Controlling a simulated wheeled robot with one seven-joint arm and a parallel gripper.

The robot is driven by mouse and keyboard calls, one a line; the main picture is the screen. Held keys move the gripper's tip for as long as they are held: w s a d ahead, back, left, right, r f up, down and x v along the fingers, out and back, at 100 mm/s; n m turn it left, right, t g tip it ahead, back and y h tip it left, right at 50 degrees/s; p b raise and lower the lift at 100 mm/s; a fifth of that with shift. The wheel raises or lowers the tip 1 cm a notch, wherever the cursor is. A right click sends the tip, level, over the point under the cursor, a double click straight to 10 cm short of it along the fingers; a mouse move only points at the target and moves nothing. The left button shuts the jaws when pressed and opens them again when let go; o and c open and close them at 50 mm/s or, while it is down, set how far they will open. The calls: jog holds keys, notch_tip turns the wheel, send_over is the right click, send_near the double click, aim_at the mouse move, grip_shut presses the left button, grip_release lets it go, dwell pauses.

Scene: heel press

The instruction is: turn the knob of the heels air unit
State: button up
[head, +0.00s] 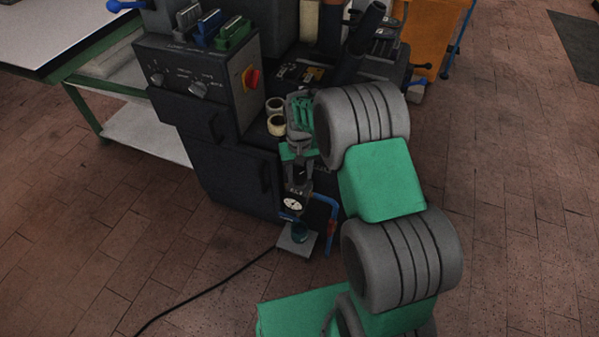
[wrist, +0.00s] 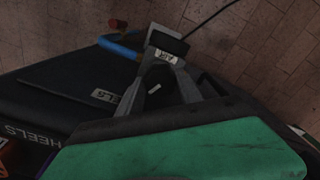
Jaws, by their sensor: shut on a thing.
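The heels air unit (head: 294,203) stands at the front of the dark machine, with a round white gauge on it. Its dark knob is at the top, between my fingertips; in the wrist view the knob (wrist: 156,76) shows with a small light mark. My gripper (head: 299,174) reaches down from above and is shut on the knob; its grey fingers lie on both sides of it in the wrist view. A label reading AIR (wrist: 166,56) is just beyond the knob. The finger contact is partly hidden in the head view.
A blue pipe (head: 332,213) with a red part runs close to the right of the unit. The dark machine (head: 235,180) with a red switch (head: 252,78) stands at left, and tape rolls (head: 276,124) lie on its top. A black cable (head: 205,292) crosses the open brick floor.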

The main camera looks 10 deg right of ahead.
aim_at(299, 175)
jog(key=o, duration=1.1)
notch_tip(299, 175, up, 8)
jog(key=shift+f+p, duration=0.1)
jog(key=shift+p, duration=0.75)
